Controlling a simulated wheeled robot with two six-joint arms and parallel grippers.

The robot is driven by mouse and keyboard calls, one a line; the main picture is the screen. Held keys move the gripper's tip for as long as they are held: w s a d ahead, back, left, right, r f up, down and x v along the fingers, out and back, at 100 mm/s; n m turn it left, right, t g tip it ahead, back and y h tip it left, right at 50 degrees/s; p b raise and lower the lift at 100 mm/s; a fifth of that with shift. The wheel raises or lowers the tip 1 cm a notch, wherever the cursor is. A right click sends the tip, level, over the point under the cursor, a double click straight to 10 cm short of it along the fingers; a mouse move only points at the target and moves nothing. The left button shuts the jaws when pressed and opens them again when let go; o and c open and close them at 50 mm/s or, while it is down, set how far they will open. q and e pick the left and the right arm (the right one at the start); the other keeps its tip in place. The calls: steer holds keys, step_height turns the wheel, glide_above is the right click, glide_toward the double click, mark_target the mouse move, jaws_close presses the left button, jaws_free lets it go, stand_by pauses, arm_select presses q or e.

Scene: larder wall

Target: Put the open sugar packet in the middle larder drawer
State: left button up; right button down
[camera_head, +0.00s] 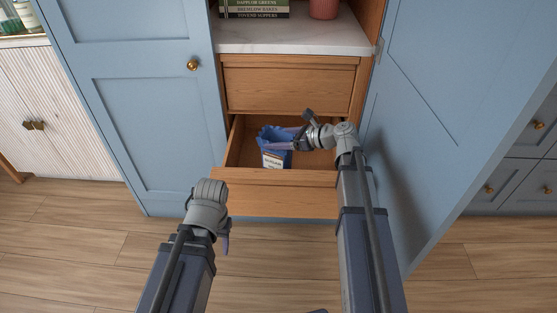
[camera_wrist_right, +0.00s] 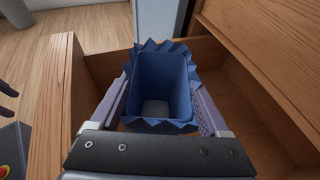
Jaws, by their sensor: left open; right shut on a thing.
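The open sugar packet (camera_head: 273,159) is blue with a white label and a jagged open top. It is upright inside the open middle drawer (camera_head: 262,174), near the left side. My right gripper (camera_head: 290,141) is shut on it from the right. In the right wrist view the packet (camera_wrist_right: 160,88) stands between the two fingers of my right gripper (camera_wrist_right: 160,110), its mouth facing the camera. Whether its base touches the drawer floor is hidden. My left gripper (camera_head: 225,235) is open and empty, in front of the drawer at the lower left; its fingers are partly hidden.
Blue doors stand at the left (camera_head: 150,110) and right (camera_head: 440,100). A marble shelf (camera_head: 290,36) holds books (camera_head: 254,8) and a pink pot (camera_head: 323,9). The drawer's right part looks empty.

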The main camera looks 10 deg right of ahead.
steer(key=shift+f+b, duration=2.1)
steer(key=shift+f, duration=0.6)
steer(key=shift+f+b, duration=0.65)
steer(key=shift+b, duration=0.05)
jaws_free()
steer(key=shift+r, duration=0.1)
